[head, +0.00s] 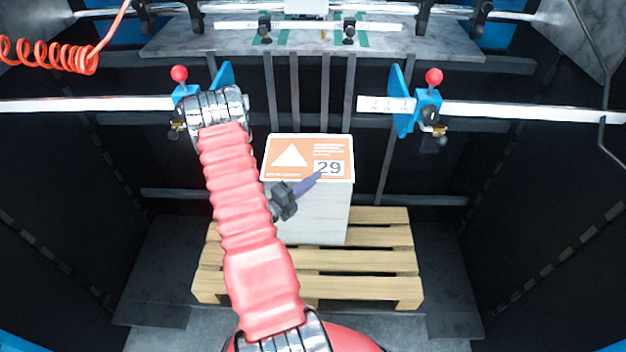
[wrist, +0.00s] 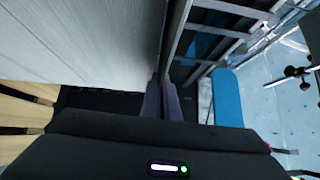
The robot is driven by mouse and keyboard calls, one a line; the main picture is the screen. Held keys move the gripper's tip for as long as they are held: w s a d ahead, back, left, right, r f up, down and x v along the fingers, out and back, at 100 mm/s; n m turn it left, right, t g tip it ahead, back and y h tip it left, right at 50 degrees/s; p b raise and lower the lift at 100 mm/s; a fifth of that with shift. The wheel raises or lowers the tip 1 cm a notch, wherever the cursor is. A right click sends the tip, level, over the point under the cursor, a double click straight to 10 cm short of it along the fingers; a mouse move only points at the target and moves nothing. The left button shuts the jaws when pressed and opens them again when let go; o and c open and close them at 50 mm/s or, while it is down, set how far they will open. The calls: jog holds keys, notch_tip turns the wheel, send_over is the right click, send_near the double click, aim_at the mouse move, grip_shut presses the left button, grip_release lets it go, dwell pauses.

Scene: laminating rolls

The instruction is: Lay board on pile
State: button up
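The board (head: 291,154) has an orange face with a white triangle and the number 29. It lies flat at the top of the pale pile (head: 312,215) in the head view, roughly lined up with it. My gripper (head: 314,174) is at the board's near edge, with one purple finger over its face. In the wrist view my gripper (wrist: 163,82) has its fingers close together on a thin edge, beside the pile's grained side (wrist: 80,35). I cannot tell whether the board touches the pile; any gap is hidden in the head view.
The pile stands on a wooden pallet (head: 365,287). Blue clamps with red knobs stand on a rail to the left (head: 221,78) and right (head: 403,100), behind the pile. Dark walls close in both sides. An orange coiled hose (head: 50,52) hangs at the upper left.

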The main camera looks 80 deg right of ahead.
jog(key=shift+a+f+t, duration=0.1)
jog(key=shift+f+t, duration=0.2)
jog(key=shift+f, duration=0.2)
jog(key=shift+o, duration=0.2)
jog(key=v, duration=1.1)
jog(key=shift+w+a+r, duration=0.3)
jog(key=shift+w, duration=0.05)
